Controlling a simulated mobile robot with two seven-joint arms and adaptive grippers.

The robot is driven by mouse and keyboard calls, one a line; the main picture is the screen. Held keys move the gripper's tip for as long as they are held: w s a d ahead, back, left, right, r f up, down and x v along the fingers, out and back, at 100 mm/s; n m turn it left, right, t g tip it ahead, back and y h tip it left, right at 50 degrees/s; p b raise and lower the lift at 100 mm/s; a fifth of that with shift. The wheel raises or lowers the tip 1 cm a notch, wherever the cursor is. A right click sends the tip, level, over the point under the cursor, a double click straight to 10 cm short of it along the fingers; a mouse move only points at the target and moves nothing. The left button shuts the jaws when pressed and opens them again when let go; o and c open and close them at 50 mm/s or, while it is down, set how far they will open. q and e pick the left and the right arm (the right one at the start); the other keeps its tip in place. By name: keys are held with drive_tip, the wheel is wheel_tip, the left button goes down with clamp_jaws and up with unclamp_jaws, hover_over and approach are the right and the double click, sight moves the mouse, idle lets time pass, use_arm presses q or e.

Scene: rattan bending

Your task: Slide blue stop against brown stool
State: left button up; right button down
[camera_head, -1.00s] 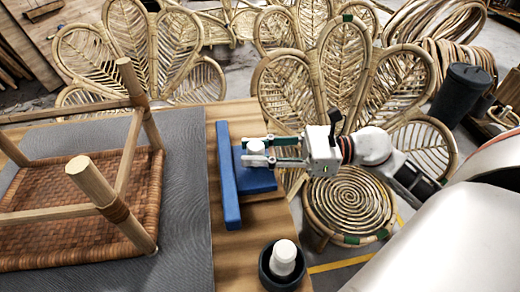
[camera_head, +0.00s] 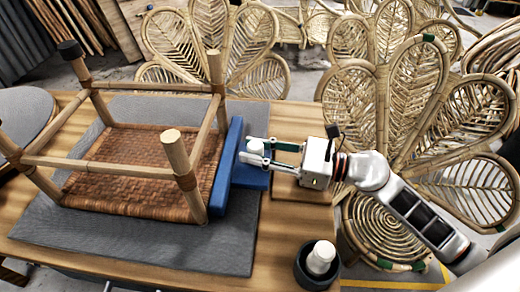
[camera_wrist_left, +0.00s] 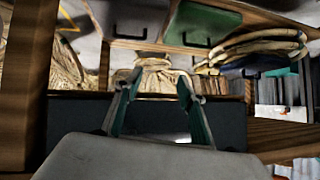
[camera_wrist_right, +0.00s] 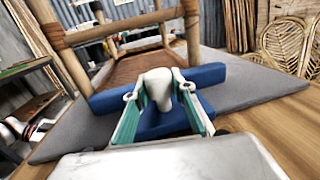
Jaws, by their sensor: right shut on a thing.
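The brown stool (camera_head: 140,165) lies upside down, its woven seat on a grey mat and its legs up. The blue stop (camera_head: 228,180) has a long bar along the seat's right edge. The bar looks against the stool's side; a tiny gap cannot be ruled out. It also shows in the right wrist view (camera_wrist_right: 206,76), next to a stool leg. My right gripper (camera_head: 255,155) is shut on the stop's white knob (camera_head: 256,146). My left gripper is outside the head view; the left wrist view shows it (camera_wrist_left: 158,88) with fingers apart and nothing between them.
The grey mat (camera_head: 205,250) lies on the wooden table (camera_head: 285,225). A dark cup with a white piece (camera_head: 318,265) stands near the table's front right. Rattan chairs (camera_head: 375,110) stand behind and to the right. Bare tabletop lies right of the stop.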

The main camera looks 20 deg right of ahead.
drive_tip(key=c, duration=1.8)
unclamp_jaws()
drive_tip(key=shift+o, duration=0.8)
drive_tip(key=shift+a, duration=0.1)
use_arm(q)
drive_tip(key=shift+w+r, duration=0.15)
drive_tip(key=shift+r, duration=0.1)
drive_tip(key=shift+r, duration=0.1)
use_arm(e)
drive_tip(key=shift+s+d+f, duration=0.1)
drive_tip(key=shift+s+d, duration=0.1)
drive_tip(key=shift+d, duration=0.25)
drive_tip(key=v, duration=1.1)
